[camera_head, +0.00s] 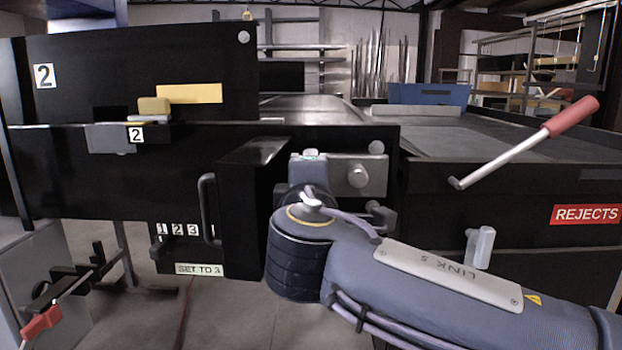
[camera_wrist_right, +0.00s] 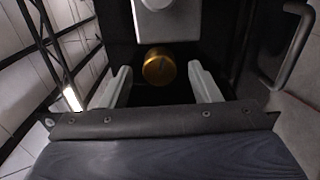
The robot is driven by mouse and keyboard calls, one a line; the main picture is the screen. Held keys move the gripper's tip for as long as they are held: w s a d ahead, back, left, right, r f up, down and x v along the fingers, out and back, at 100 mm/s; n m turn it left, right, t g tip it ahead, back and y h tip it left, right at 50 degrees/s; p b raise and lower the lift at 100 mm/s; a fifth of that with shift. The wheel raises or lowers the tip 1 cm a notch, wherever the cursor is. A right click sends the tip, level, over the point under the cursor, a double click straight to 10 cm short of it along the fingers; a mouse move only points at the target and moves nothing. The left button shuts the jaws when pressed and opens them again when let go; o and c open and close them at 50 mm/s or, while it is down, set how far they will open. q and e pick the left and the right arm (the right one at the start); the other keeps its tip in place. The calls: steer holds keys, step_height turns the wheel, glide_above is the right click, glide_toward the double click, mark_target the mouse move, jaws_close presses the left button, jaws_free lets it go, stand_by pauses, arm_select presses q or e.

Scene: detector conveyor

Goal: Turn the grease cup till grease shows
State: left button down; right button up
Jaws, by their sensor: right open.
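The grease cup (camera_wrist_right: 158,68) is a round brass cap in the right wrist view, below a pale grey housing. It lies between and beyond the two pale fingers of my right gripper (camera_wrist_right: 155,85), which is open with a gap on each side of the cup. No grease is visible on it. In the head view my right arm reaches in from the right to a grey bearing block (camera_head: 359,175) on the conveyor's front, and its wrist hides the cup and the fingers. My left gripper does not show.
A black bar handle (camera_head: 207,208) stands left of the block and also shows in the right wrist view (camera_wrist_right: 290,50). A red-handled lever (camera_head: 570,117) slants out at the right above the REJECTS label (camera_head: 586,214). A grey knob (camera_head: 480,247) sits below it.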

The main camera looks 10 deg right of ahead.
steer(key=v, duration=0.7)
steer(key=shift+s+d, duration=0.1)
steer(key=s+d+f+m+g, duration=0.3)
steer(key=d+f+g, duration=0.2)
steer(key=d+f, duration=0.45)
steer(key=s+d+f+m+g, duration=0.35)
steer(key=d+f, duration=0.25)
steer(key=f, duration=0.6)
steer(key=s+a+f+m+g+y, duration=0.2)
steer(key=s+f+m+g+y, duration=0.2)
steer(key=s+f+m+y, duration=0.55)
steer(key=s+r+h+p, duration=0.1)
steer(key=r+p, duration=0.9)
steer(key=p, duration=0.2)
steer(key=s+a+r+m+h+p, duration=0.1)
steer(key=s+r+p, duration=0.1)
steer(key=r+p, duration=0.8)
steer(key=p, duration=0.2)
steer(key=shift+s+r+p, duration=0.15)
steer(key=shift+s+p, duration=0.15)
steer(key=shift+s, duration=0.05)
